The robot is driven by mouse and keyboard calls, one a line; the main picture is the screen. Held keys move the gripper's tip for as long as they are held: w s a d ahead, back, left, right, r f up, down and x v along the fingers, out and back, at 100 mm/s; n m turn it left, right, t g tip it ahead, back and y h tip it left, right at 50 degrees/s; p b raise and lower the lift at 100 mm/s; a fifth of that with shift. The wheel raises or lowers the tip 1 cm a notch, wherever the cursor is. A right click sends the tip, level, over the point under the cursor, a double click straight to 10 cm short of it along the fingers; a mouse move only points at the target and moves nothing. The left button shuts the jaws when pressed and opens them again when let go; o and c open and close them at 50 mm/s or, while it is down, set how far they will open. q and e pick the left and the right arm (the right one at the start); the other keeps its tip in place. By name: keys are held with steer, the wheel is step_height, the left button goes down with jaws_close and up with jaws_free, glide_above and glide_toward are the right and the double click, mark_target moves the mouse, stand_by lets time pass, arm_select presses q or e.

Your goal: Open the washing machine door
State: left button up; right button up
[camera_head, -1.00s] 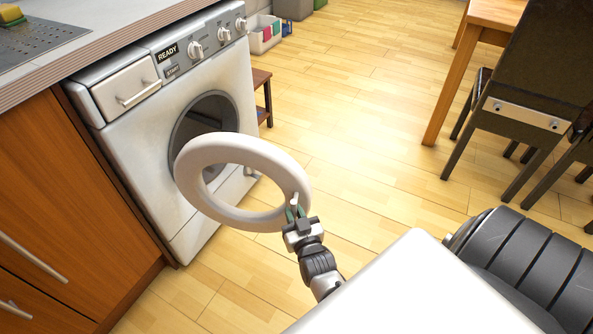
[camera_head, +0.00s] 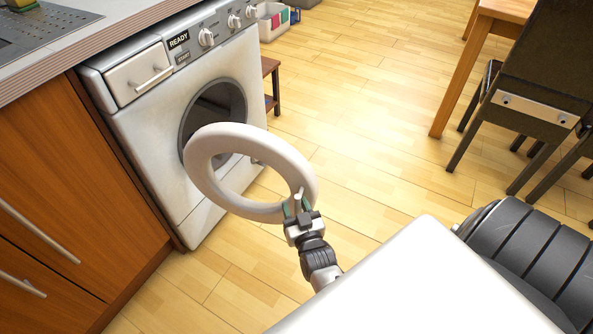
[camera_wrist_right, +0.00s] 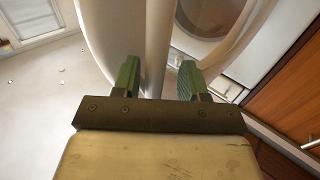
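The washing machine (camera_head: 150,120) is white and stands under the counter. Its round white ring-shaped door (camera_head: 235,205) is swung wide open, away from the dark drum opening (camera_head: 215,105). My right gripper (camera_head: 298,205) is at the door's free edge, near the small handle (camera_head: 300,194). In the right wrist view, the green fingers of the right gripper (camera_wrist_right: 160,82) stand apart on either side of a pale upright bar of the door (camera_wrist_right: 159,45). Narrow gaps seem to show beside the bar; firm contact is not visible. My left gripper is not in view.
Wooden cabinets (camera_head: 75,190) and a counter (camera_head: 85,48) are at left. A small brown stool (camera_head: 271,85) stands beyond the machine. A table (camera_head: 460,70) and dark chairs (camera_head: 540,80) are at right. The floor between (camera_head: 365,130) is clear.

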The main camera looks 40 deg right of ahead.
mark_target(297, 199)
steer(key=shift+d, duration=0.1)
steer(key=shift+r, duration=0.15)
step_height(297, 199, up, 2)
steer(key=shift+r+p, duration=0.2)
steer(key=shift+p, duration=0.55)
step_height(297, 199, up, 2)
steer(key=shift+r+p, duration=0.15)
steer(key=shift+p, duration=0.35)
arm_select(q)
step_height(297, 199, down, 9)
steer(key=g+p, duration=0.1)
steer(key=p, duration=0.2)
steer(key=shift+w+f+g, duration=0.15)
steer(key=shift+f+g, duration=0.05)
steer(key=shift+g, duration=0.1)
arm_select(e)
steer(key=s+d+r, duration=0.5)
steer(key=s+r, duration=0.1)
steer(key=s, duration=0.4)
steer(key=shift+s, duration=0.25)
steer(key=shift+d, duration=0.1)
